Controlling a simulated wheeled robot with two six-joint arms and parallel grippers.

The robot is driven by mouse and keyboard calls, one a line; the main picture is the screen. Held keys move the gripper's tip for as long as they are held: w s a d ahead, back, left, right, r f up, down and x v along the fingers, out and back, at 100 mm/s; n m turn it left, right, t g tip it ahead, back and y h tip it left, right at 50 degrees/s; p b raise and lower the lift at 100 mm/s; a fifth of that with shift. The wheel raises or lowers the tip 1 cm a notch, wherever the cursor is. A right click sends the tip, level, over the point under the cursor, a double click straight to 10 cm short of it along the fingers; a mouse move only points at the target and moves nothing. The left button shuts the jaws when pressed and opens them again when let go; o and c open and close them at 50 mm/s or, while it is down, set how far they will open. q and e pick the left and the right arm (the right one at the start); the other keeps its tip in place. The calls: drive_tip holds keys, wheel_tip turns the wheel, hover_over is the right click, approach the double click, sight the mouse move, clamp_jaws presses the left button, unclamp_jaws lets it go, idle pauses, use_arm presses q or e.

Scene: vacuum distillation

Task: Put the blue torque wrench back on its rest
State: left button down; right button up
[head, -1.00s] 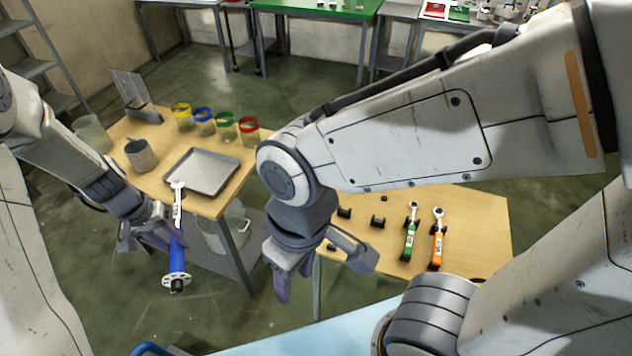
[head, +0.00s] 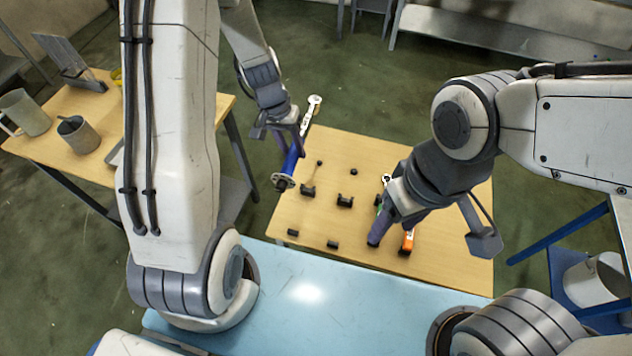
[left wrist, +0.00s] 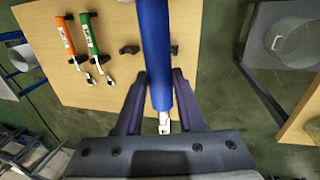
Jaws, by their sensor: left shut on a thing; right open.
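The blue torque wrench (head: 290,163) is held upright-looking but tilted in my left gripper (head: 291,146), over the left edge of the small wooden table. Its silver ratchet head points up and away; a round disc is at its lower end. In the left wrist view the blue handle (left wrist: 156,55) runs between the two fingers (left wrist: 158,105). Empty black rest blocks (head: 345,201) and (head: 307,190) stand on the table, right of the wrench and apart from it. My right gripper (head: 428,238) is open above the table's right side, partly hiding the other wrenches.
A green wrench (left wrist: 88,35) and an orange wrench (left wrist: 66,38) lie side by side on the wooden table (head: 455,260). Small black pegs (head: 332,244) stand near its front edge. A second table (head: 60,150) with mugs is at left. A light-blue surface (head: 330,300) lies in front.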

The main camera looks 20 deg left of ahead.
use_arm(q)
drive_tip(key=s+d+f+b, duration=0.2)
drive_tip(key=s+f+b, duration=0.1)
drive_tip(key=f+b, duration=0.5)
wheel_tip(320, 180, down, 3)
drive_tip(key=shift+s+r+h, duration=0.1)
drive_tip(key=shift+s+h, duration=0.1)
drive_tip(key=shift+h, duration=0.2)
drive_tip(key=shift+s, duration=0.1)
wheel_tip(320, 180, down, 6)
drive_tip(key=b, duration=0.7)
drive_tip(key=shift+s+a, duration=0.1)
drive_tip(key=shift+b, duration=0.6)
idle(0.6)
